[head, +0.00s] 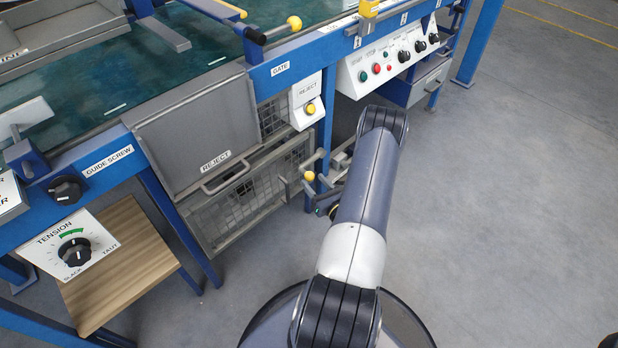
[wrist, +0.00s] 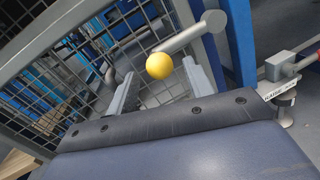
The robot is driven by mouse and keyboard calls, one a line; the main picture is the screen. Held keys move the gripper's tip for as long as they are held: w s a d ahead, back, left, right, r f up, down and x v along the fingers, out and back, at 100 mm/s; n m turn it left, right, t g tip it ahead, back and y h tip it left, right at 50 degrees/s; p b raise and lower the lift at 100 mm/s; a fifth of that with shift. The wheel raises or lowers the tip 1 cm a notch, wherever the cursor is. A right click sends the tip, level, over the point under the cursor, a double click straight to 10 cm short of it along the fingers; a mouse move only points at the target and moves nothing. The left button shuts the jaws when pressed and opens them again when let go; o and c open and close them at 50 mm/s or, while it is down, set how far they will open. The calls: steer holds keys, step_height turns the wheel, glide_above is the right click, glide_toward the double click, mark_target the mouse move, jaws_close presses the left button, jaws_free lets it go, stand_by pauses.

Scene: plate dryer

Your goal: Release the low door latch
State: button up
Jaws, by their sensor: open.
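The low door latch shows in the wrist view as a yellow ball knob (wrist: 159,65) on a grey rod. The rod slopes up to the right to a round grey pivot (wrist: 212,20) by a blue post. The knob (head: 309,176) also shows in the head view beside the low mesh door (head: 243,205). My gripper (wrist: 158,70) is open, with one finger each side of the knob in the wrist picture. I see no finger touching it, and the depth between them is unclear. In the head view my arm hides most of the gripper.
A red-handled grey fitting (wrist: 290,65) stands right of my gripper. The grey REJECT panel (head: 197,125) with a bar handle is above the mesh door. The control box (head: 390,60) is at the upper right. Open floor (head: 510,180) lies right of my arm.

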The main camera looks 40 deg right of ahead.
mark_target(309, 177)
steer(key=shift+w+d, duration=0.2)
steer(key=shift+w, duration=1.55)
steer(key=shift+c, duration=0.5)
jaws_close()
